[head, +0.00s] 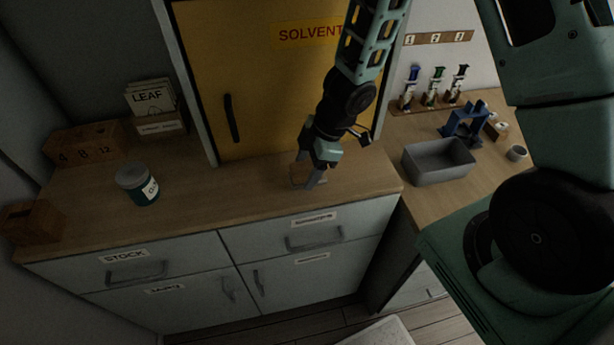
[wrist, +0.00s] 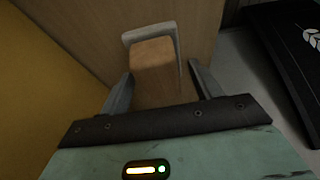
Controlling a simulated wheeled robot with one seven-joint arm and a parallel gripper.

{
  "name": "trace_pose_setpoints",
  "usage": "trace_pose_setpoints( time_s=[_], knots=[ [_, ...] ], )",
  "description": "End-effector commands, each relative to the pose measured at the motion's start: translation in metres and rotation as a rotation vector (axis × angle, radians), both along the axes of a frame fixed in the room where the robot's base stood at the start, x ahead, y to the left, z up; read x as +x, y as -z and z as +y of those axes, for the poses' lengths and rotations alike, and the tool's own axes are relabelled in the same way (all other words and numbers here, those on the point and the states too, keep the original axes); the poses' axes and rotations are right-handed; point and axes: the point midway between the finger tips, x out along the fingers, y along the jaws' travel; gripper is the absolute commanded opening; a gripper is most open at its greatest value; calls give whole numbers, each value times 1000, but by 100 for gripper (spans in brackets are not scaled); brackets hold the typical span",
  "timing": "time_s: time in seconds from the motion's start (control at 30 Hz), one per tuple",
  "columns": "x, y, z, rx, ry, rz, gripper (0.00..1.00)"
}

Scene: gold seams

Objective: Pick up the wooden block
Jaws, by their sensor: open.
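A wooden block (wrist: 155,70) lies between the two fingers of my open gripper (wrist: 160,88) in the wrist view. A pale grey edge (wrist: 150,32) wraps around the block's far end. I cannot tell what it belongs to. In the head view my gripper (head: 309,178) points down low over the wooden counter, in front of the yellow cabinet. The block (head: 297,174) is mostly hidden there by the fingers. Gaps show between the fingers and the block's sides in the wrist view, and I see no clear contact.
The yellow SOLVENT cabinet (head: 262,85) stands close behind my gripper. A grey bin (head: 438,166) and a blue stand (head: 464,124) are to the right. A labelled jar (head: 138,184), a numbered wooden box (head: 85,145) and a brown box (head: 32,222) are left. The counter between jar and gripper is clear.

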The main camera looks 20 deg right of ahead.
Motion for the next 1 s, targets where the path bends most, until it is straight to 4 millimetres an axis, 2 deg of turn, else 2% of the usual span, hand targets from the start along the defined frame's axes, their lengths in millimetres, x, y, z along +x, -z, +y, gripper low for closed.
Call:
trace_pose_setpoints(
  time_s=[0.2,0.27,0.33,0.37,0.67,0.77,1.0],
  knots=[
    [0,0,0,0,0,-1,64],
    [0,0,0,0,0,-1,50],
    [0,0,0,0,0,-1,30],
    [0,0,0,0,0,-1,26],
    [0,-3,0,0,-1,-1,26],
    [1,-14,0,-2,-1,-3,26],
    [0,-62,1,-2,-3,-3,26]
  ],
)
